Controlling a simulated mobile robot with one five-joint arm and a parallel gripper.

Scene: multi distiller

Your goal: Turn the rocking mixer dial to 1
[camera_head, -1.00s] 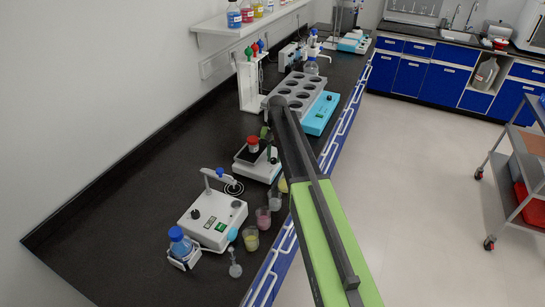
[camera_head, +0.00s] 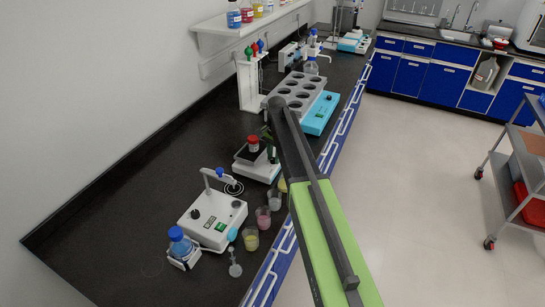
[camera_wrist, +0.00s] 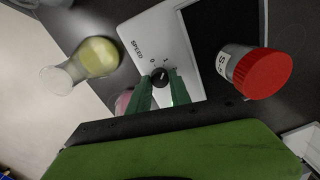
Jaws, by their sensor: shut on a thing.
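The rocking mixer (camera_head: 241,167) is a white box with a dark platform, on the bench in the head view. In the wrist view its white panel (camera_wrist: 160,38) carries the word SPEED and the marks 0 and 1. The small black dial (camera_wrist: 160,77) lies just below these marks. My gripper (camera_wrist: 160,86) has its two green fingers on either side of the dial, shut on it. A light pointer mark shows on the dial, but which mark it points at is too small to tell. The dial is not visible in the head view.
A red-capped jar (camera_wrist: 257,74) stands on the mixer's dark platform, right of my fingers. A flask with yellow liquid (camera_wrist: 96,57) is at the left. Beakers (camera_head: 263,217), a stirrer (camera_head: 212,220) and a turquoise tube rack unit (camera_head: 319,115) stand along the bench.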

